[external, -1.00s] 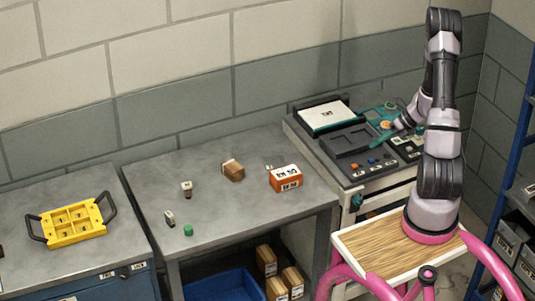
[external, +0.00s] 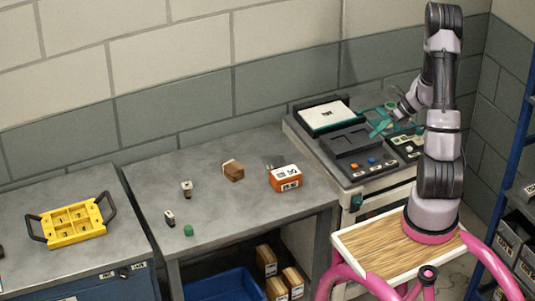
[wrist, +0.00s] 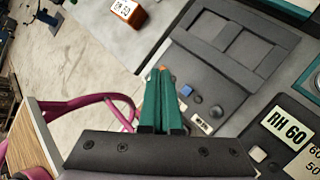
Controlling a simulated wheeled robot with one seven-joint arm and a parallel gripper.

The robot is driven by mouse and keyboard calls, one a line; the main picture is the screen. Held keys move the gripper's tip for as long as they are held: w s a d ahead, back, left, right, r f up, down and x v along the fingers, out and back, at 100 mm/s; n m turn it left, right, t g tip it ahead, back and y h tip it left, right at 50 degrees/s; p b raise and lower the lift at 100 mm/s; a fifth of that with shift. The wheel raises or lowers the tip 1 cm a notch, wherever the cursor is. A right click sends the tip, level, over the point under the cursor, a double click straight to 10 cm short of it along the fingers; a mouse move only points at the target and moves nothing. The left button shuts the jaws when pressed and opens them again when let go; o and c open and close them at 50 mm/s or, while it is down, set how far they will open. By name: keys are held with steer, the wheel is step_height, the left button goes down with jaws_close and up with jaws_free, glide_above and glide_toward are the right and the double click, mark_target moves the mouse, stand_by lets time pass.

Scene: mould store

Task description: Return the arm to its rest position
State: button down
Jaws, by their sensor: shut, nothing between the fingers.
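My gripper (external: 379,129) is above the control console (external: 348,165) at the right, its teal fingers together and empty. In the wrist view the fingers (wrist: 163,72) are side by side, with the console's dark panel (wrist: 222,75) beyond them. The arm rises from its base, bends at the top and reaches down and left to the console. The fingertips cover part of an orange button in the wrist view, and I cannot tell the gap between them.
A blue button (wrist: 186,90) and a label reading RH 60 (wrist: 284,128) show near the fingers. An orange box (external: 285,178), a brown block (external: 233,171) and small pieces stand on the grey bench (external: 240,205). A yellow tray (external: 72,222) is far left.

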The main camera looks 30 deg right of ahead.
steer(key=s+a+r+n+h, duration=0.2)
steer(key=s+a+r+n, duration=0.15)
steer(key=r+n, duration=0.45)
steer(key=s+a+r+n+h, duration=0.1)
steer(key=s+a+r+n, duration=0.2)
steer(key=a+r+n, duration=0.45)
steer(key=s+r+n+t+h, duration=0.3)
steer(key=s+r+n, duration=0.7)
steer(key=r, duration=0.3)
steer(key=shift+s+n+t, duration=0.3)
steer(key=shift+n, duration=0.15)
